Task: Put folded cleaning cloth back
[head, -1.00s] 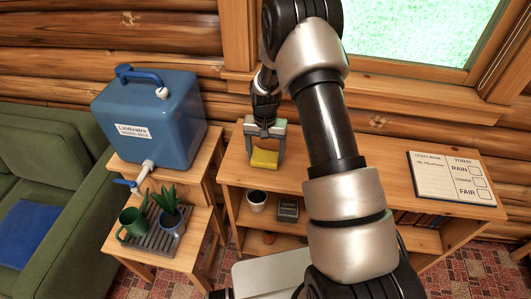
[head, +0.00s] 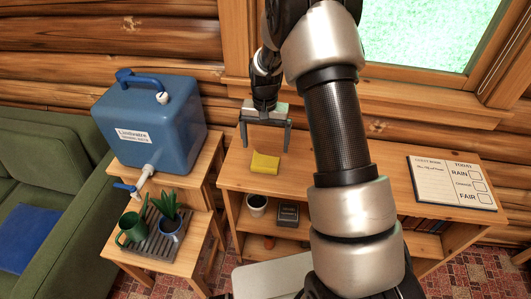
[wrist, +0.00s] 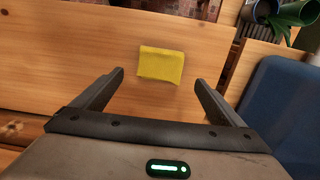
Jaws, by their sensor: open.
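A folded yellow cleaning cloth (head: 265,163) lies flat on the top of the wooden shelf unit (head: 340,170), near its left end. My gripper (head: 265,150) is open and empty, raised above and behind the cloth. In the wrist view the cloth (wrist: 161,65) lies beyond and between the two spread fingertips (wrist: 158,77), and the fingers do not touch it.
A blue water container (head: 150,120) with a tap stands on a stand left of the shelf unit. A green watering can (head: 133,226) and a potted plant (head: 171,236) sit on the lower step. A guest book board (head: 450,182) lies on the right. A white cup (head: 257,204) is on the shelf below.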

